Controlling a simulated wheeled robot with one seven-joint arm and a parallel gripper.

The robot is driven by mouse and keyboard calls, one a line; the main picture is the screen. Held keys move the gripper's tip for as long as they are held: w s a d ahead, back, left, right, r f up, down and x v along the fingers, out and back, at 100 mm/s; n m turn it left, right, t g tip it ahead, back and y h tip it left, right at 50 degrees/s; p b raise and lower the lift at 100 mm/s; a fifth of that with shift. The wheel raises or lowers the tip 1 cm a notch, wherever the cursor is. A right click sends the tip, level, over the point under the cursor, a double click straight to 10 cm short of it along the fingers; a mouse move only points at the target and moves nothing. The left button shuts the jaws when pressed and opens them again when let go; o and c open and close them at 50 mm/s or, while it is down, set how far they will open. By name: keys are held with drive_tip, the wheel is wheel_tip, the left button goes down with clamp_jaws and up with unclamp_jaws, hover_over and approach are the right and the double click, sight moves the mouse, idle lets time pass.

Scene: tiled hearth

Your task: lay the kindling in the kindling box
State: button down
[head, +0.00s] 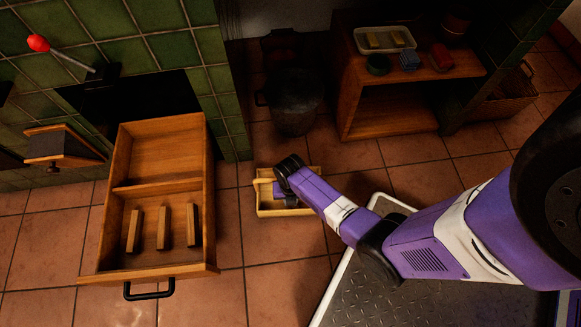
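Several sticks of wood, the likely kindling, show in the head view. Three of them (163,228) lie side by side, apart, in the front compartment of a pulled-out wooden drawer (211,200). A small pale wooden box (290,212), which looks like the kindling box, stands on the floor right of the drawer. My gripper (279,190) is over or inside this box, and my wrist hides much of its inside. A pale piece shows at the gripper's left; I cannot tell whether it is a held stick or part of the box. The fingers are too hidden to read.
The drawer's rear compartment (165,155) is empty. A dark bucket (295,110) stands behind the box. Tiled floor is clear between drawer and box.

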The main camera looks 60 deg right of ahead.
drive_tip(key=shift+f, duration=0.45)
drive_tip(key=shift+f+b, duration=0.15)
drive_tip(key=shift+b, duration=0.15)
drive_tip(key=c, duration=1.3)
unclamp_jaws()
drive_tip(key=shift+c, duration=0.2)
